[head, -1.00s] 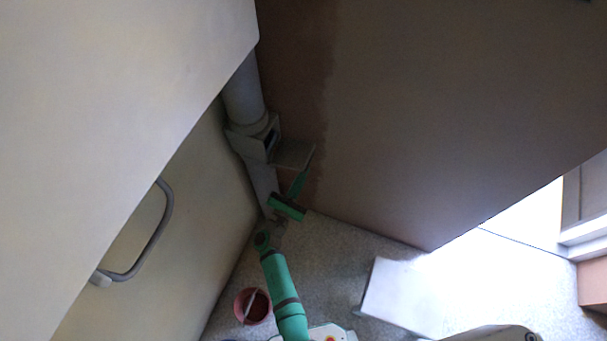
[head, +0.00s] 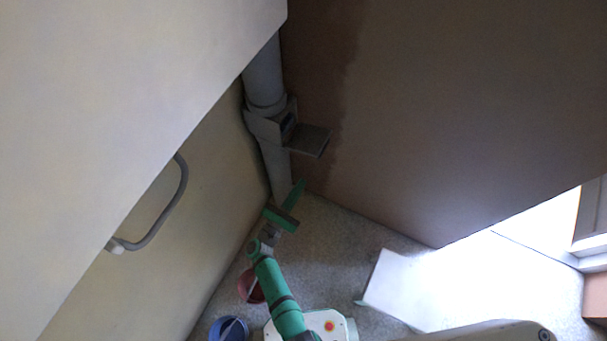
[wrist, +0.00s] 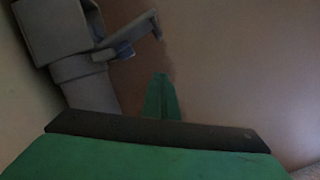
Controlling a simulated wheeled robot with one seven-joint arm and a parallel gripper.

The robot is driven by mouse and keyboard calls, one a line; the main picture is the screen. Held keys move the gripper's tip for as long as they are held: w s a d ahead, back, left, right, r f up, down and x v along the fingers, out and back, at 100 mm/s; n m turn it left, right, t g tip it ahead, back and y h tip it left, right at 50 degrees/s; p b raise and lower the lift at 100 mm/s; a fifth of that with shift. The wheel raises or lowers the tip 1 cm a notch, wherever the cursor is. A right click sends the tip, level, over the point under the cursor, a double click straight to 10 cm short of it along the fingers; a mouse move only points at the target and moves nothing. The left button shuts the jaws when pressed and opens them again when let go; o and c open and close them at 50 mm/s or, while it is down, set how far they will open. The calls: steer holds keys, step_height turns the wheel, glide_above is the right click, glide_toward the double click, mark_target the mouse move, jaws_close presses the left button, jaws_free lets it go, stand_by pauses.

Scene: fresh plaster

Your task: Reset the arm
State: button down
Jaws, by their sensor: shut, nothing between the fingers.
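My arm is green, and its gripper (head: 294,196) is at the corner by the grey pipe in the head view. The gripper also shows in the wrist view (wrist: 161,98), where its green fingers are together with nothing between them. It points toward the brown wall, below and apart from the pipe's box fitting and flap.
A grey pipe (head: 263,75) runs down the corner, with a flap (head: 309,139) jutting out. A curved grey handle (head: 172,212) is on the left wall. A red bucket (head: 247,284) and a blue bucket (head: 229,330) stand below. A white panel (head: 392,290) is on the right floor.

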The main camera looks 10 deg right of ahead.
steer(key=shift+s+a, duration=0.1)
steer(key=shift+s, duration=0.05)
steer(key=shift+f, duration=0.15)
